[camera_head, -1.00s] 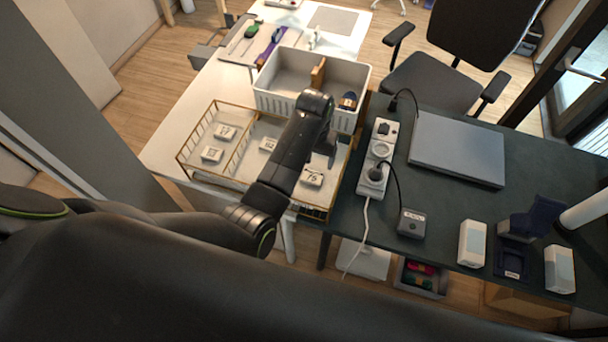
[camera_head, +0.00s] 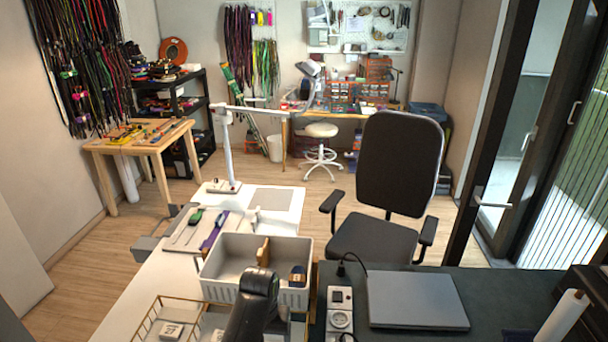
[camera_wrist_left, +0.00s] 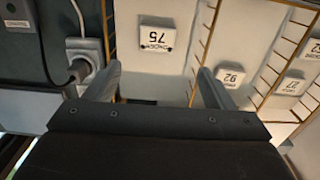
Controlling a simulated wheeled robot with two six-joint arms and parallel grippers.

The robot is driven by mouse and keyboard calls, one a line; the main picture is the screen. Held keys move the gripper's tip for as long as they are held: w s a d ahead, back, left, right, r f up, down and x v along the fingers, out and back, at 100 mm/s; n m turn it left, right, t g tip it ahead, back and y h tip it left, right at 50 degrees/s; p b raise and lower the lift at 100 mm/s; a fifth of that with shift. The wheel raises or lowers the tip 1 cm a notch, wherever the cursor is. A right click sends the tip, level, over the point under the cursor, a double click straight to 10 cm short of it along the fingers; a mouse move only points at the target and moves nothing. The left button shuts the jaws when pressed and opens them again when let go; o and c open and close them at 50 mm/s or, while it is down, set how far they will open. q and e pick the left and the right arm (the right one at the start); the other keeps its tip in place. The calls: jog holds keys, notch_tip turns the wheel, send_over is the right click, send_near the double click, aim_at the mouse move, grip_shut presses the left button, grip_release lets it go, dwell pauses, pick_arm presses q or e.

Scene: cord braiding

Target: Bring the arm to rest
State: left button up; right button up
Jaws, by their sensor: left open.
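My left arm (camera_head: 252,305) rises from the bottom edge of the head view, in front of the white bin, and its gripper is not clearly seen there. In the left wrist view my left gripper (camera_wrist_left: 158,85) has its two fingers spread apart with nothing between them. It is over the gold wire basket (camera_wrist_left: 205,45), which holds white labelled blocks. The block marked 75 (camera_wrist_left: 157,37) lies beyond the fingertips, and the block marked 92 (camera_wrist_left: 230,77) lies to the right. My right gripper is in neither view.
The white bin (camera_head: 225,285) stands just beyond my arm. A power strip (camera_head: 340,312) and a closed laptop (camera_head: 415,299) lie on the dark desk to the right. An office chair (camera_head: 385,190) stands behind. Floor at left is clear.

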pick_arm(q)
jog(key=s+a+f+n+t, duration=0.2)
jog(key=s+a+f, duration=0.2)
jog(key=s+a, duration=1.1)
jog(key=s+a+r+t+y, duration=0.1)
jog(key=s+a+r, duration=0.15)
jog(key=s, duration=0.55)
jog(key=s+a+r+y, duration=0.15)
jog(key=s+r, duration=0.25)
jog(key=s, duration=0.4)
notch_tip(320, 180, down, 32)
jog(key=a+h+b, duration=0.1)
jog(key=a+b, duration=0.1)
jog(key=b, duration=0.6)
jog(key=s+f+g+b, duration=0.1)
jog(key=s+f+b, duration=0.2)
jog(key=s+f, duration=0.4)
jog(key=s+d+f+g+b, duration=0.1)
jog(key=s+f+b, duration=0.2)
jog(key=s+f, duration=0.5)
notch_tip(320, 180, down, 8)
jog(key=shift+r+m, duration=0.1)
jog(key=shift+m, duration=0.3)
